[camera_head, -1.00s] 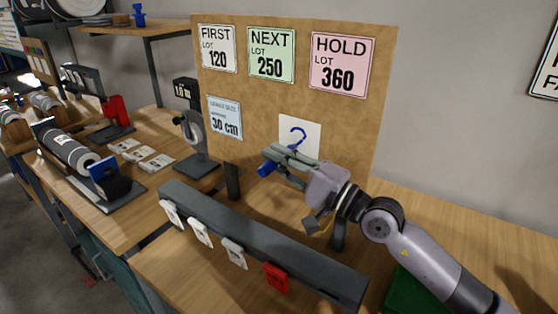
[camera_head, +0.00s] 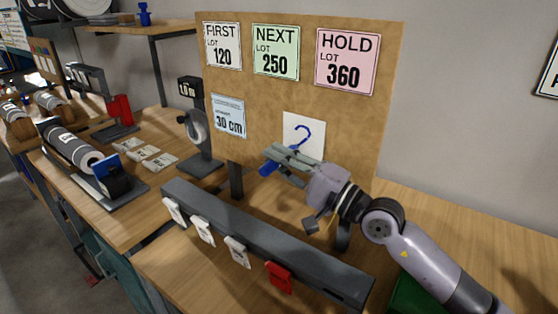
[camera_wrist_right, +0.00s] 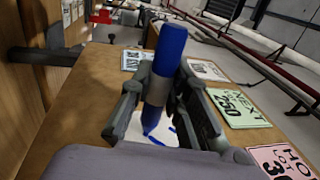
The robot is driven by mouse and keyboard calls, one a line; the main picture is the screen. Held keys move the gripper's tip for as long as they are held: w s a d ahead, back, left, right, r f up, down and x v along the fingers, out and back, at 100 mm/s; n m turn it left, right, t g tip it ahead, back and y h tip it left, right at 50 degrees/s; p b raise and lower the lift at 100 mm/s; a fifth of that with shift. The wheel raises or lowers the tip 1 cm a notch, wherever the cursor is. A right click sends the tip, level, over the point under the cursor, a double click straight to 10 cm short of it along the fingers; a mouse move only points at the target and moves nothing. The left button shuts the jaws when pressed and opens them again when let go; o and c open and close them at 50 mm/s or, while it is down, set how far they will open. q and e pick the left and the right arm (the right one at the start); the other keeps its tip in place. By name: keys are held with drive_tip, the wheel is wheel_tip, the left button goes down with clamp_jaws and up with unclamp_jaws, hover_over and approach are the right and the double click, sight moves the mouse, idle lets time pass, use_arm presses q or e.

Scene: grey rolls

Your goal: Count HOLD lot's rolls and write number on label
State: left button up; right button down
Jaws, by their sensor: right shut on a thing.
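My right gripper (camera_head: 288,160) is in front of the brown board (camera_head: 265,110), shut on a blue marker (camera_head: 268,169). The marker stands between the fingers in the right wrist view (camera_wrist_right: 165,70), its tip close to a white label (camera_head: 311,124). A blue curved stroke shows on the label; the gripper partly hides the label's lower part, and I cannot tell if the tip touches. The pink HOLD sign (camera_head: 346,62) reads lot 360. A grey roll (camera_head: 66,145) lies on the left bench, with more rolls (camera_head: 48,103) behind. My left gripper is not in view.
A dark grey rail (camera_head: 260,240) with white tags and a red tag (camera_head: 279,277) stands in front of the board. A green NEXT sign (camera_head: 276,52) and a FIRST sign (camera_head: 222,46) hang beside HOLD. A green box (camera_head: 412,297) is at lower right.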

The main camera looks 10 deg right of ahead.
use_arm(q)
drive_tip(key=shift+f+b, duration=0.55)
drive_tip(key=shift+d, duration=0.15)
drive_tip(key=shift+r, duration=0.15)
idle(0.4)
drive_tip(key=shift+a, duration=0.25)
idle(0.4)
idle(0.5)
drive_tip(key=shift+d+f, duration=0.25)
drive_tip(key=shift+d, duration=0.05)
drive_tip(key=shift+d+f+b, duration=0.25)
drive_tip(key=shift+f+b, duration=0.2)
drive_tip(key=shift+b, duration=0.05)
idle(1.1)
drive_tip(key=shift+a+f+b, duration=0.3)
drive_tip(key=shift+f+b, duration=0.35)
idle(1.4)
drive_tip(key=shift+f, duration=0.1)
